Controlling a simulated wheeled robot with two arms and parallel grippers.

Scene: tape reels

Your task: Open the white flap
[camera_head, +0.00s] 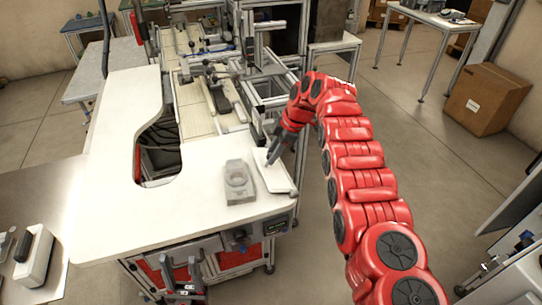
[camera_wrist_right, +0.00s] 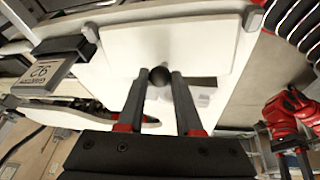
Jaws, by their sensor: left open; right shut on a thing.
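The white flap (camera_head: 279,180) is at the right edge of the white table, beside a grey fixture (camera_head: 238,182). In the right wrist view the white flap (camera_wrist_right: 190,40) is a pale panel with a round black knob (camera_wrist_right: 160,77) near its edge. My right gripper (camera_head: 270,160) reaches down over the flap, and its fingers (camera_wrist_right: 159,82) are shut on the knob. I cannot tell how far the flap is tilted. My left gripper (camera_head: 182,278) is open and empty, low in front of the table.
The white tabletop (camera_head: 118,130) has a dark cutout (camera_head: 158,150) at its middle. A grey block marked with a number (camera_wrist_right: 45,78) stands left in the wrist view. A handled white tool (camera_head: 35,256) lies lower left. A cardboard box (camera_head: 487,100) sits on the floor far right.

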